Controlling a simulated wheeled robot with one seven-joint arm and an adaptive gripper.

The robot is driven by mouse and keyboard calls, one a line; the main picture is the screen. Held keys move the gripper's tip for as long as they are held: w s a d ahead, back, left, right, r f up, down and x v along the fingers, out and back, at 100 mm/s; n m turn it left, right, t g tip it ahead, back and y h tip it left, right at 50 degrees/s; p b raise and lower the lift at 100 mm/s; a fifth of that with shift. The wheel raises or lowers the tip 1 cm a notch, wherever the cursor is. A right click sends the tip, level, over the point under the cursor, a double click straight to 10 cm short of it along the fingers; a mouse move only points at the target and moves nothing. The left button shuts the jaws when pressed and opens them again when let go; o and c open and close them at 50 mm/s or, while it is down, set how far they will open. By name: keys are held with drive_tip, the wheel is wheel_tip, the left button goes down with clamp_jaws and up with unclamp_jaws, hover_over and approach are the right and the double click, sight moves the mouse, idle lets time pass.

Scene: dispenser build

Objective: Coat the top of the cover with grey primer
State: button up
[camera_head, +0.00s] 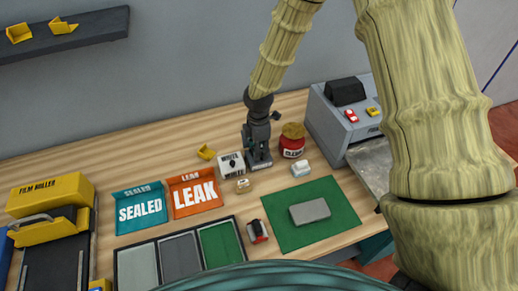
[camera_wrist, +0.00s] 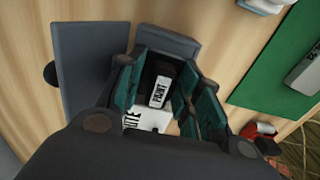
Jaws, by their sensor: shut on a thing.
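The cover seems to be the flat grey block (camera_head: 310,211) on the green mat (camera_head: 336,193) in the head view; a grey edge of it (camera_wrist: 308,72) shows at the right of the wrist view. My gripper (camera_head: 258,157) is at the back of the bench, left of the red jar. In the wrist view my gripper (camera_wrist: 166,98) is shut on a dark block with a white label (camera_wrist: 160,90); its lettering is hard to read. Light grey, dark grey and green trays (camera_head: 180,258) lie at the front. Which holds primer I cannot tell.
A white lettered box (camera_head: 231,164) stands close left of my gripper. A red jar (camera_head: 292,141) and a grey machine (camera_head: 341,122) stand to the right. A small red-and-black item (camera_head: 257,231) sits beside the mat.

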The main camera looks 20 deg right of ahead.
drive_tip(key=shift+r+p, duration=2.45)
drive_tip(key=shift+r, duration=0.85)
